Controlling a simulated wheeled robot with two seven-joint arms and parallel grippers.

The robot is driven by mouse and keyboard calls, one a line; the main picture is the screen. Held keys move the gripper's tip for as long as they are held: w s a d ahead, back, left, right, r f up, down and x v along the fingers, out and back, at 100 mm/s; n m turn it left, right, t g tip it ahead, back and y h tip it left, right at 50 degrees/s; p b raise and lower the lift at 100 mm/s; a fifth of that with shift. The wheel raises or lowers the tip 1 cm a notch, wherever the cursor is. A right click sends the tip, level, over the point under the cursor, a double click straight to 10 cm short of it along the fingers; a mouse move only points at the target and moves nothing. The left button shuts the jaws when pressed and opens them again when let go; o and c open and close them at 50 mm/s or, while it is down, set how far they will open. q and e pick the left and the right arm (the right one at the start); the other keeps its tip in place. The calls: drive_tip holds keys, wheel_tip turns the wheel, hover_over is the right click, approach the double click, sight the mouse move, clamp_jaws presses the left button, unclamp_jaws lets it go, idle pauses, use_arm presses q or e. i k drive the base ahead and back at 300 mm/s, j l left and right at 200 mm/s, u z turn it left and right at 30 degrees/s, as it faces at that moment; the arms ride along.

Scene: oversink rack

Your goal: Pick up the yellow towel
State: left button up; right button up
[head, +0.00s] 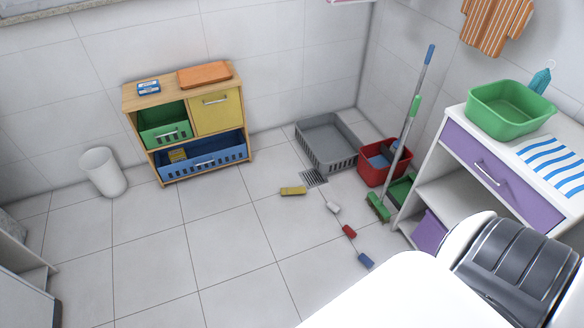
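No cloth that is clearly a yellow towel shows. A small yellow item (292,190) lies on the floor tiles near the drain; I cannot tell whether it is a cloth or a brush. Another small yellow item (177,155) shows in the blue basket (204,162) of the wooden cabinet. An orange and white striped towel (494,24) hangs on the wall at the upper right. A blue and white striped towel (556,163) lies on the white counter. Neither of my grippers is in view.
A wooden cabinet (151,99) stands against the back wall, a white bin (103,172) left of it. A grey basin (325,143), red bucket (378,175) and green broom (378,206) stand to the right. Small white, red and blue items lie on the floor. The left-centre floor is clear.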

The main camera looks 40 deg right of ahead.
sight(298, 191)
drive_tip(key=i+z, duration=0.15)
drive_tip(key=i, duration=0.45)
drive_tip(key=i+z, duration=0.2)
drive_tip(key=i, duration=0.4)
drive_tip(key=i+z, duration=0.15)
drive_tip(key=i, duration=0.45)
drive_tip(key=i+j+z, duration=0.15)
drive_tip(key=i, duration=0.45)
drive_tip(key=i+j+z, duration=0.1)
drive_tip(key=z, duration=0.35)
drive_tip(key=i+j+z, duration=0.15)
drive_tip(key=z, duration=0.3)
drive_tip(key=i+j+z, duration=0.2)
drive_tip(key=z, duration=0.25)
